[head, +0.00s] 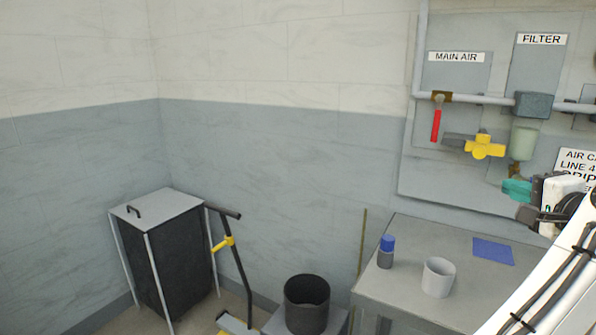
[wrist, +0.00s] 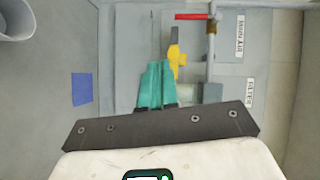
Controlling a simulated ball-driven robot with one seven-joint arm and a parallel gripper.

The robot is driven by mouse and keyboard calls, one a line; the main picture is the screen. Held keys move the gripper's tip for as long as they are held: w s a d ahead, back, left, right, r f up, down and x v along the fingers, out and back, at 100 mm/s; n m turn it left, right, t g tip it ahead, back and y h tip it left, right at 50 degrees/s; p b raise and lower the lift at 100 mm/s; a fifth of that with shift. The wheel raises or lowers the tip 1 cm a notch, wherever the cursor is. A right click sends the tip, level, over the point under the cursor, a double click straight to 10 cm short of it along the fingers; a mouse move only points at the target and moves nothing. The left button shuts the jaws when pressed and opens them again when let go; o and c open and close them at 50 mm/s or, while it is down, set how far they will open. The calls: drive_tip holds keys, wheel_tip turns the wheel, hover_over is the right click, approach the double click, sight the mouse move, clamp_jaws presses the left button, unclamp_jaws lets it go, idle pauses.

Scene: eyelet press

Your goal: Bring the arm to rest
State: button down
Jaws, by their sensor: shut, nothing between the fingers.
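My gripper (head: 517,189) is at the right of the head view, in front of the air panel and above the grey table. Its teal fingers also show in the wrist view (wrist: 154,84), pressed together with nothing between them. My white arm reaches in from the lower right corner. In the wrist view the fingers point toward the panel, and the yellow valve (wrist: 177,61) appears just beyond their tips. I cannot tell the exact gap to the panel.
The grey table (head: 410,262) holds a blue-capped bottle (head: 386,252), a white cup (head: 438,277) and a blue cloth (head: 493,251). The panel carries a red handle (head: 436,124), a yellow valve (head: 485,146) and a filter bowl (head: 522,142). A black bin (head: 306,305) and hamper (head: 178,265) stand left.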

drive_tip(key=s+a+f+n+g, duration=0.25)
drive_tip(key=s+f, duration=0.25)
drive_tip(key=f, duration=0.5)
drive_tip(key=s+a+f+n+g, duration=0.1)
drive_tip(key=s+f+n+g, duration=0.3)
drive_tip(key=f, duration=0.5)
drive_tip(key=s+a+f+n+g, duration=0.25)
drive_tip(key=s+f, duration=0.35)
drive_tip(key=f, duration=0.4)
drive_tip(key=s+a+f+n+g, duration=0.3)
drive_tip(key=s+f, duration=0.5)
drive_tip(key=s, duration=0.4)
drive_tip(key=s+a+f+n+g, duration=0.3)
drive_tip(key=s+a+f, duration=0.3)
drive_tip(key=s, duration=0.7)
wheel_tip(320, 180, down, 2)
drive_tip(key=shift+s+f+n+g, duration=0.1)
drive_tip(key=shift+s+n+g, duration=0.2)
drive_tip(key=shift+n+g, duration=0.15)
drive_tip(key=shift+d, duration=0.1)
